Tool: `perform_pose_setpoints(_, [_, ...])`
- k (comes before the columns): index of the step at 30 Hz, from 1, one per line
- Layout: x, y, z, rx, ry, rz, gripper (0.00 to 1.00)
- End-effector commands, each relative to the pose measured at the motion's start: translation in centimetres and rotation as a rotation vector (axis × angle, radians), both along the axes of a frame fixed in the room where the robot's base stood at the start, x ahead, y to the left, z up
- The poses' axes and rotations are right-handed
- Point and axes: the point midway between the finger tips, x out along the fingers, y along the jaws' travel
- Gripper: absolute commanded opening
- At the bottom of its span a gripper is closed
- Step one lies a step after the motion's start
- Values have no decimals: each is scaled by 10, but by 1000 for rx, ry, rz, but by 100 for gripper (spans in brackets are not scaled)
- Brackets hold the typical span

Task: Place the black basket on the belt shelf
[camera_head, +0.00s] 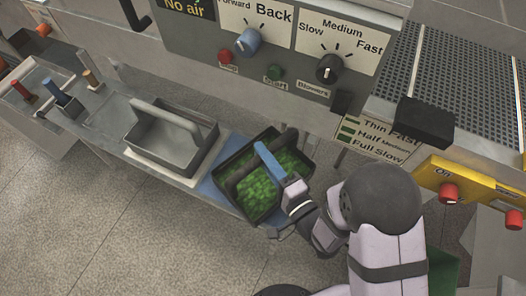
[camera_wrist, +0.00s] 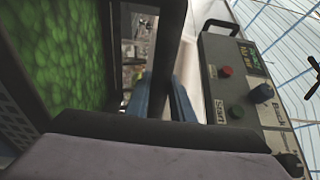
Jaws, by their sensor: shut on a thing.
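The black basket (camera_head: 229,196) is full of green pieces (camera_head: 262,190) and sits at the right end of the long, narrow belt shelf (camera_head: 210,190), whose blue surface shows at its left. I cannot tell whether it touches the shelf or hangs just above. My gripper (camera_head: 268,158) has blue fingers, shut on the basket's dark arched handle. In the wrist view, the fingers (camera_wrist: 163,100) close around the dark handle bar (camera_wrist: 164,50), with the green contents (camera_wrist: 60,50) at the left. The arm hides the basket's right side.
A grey metal basket (camera_head: 165,140) stands on the shelf to the left. Further left are tools with red and blue handles (camera_head: 62,92). The control panel (camera_head: 275,40) with knobs is behind; a yellow button box (camera_head: 455,185) is at the right. The floor in front is clear.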

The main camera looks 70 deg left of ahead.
Motion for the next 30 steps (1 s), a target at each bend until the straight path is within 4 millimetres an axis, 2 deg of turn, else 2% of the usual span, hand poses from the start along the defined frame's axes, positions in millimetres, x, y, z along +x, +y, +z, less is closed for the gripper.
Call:
perform_pose_setpoints(14, [0,1,-3,8,1,0,0])
perform_pose_setpoints(15, [0,0,-5,1,0,0,26])
perform_pose_setpoints(17, [0,0,-4,1,0,0,40])
perform_pose_setpoints(30, [1,-3,-2,0,1,-1,40])
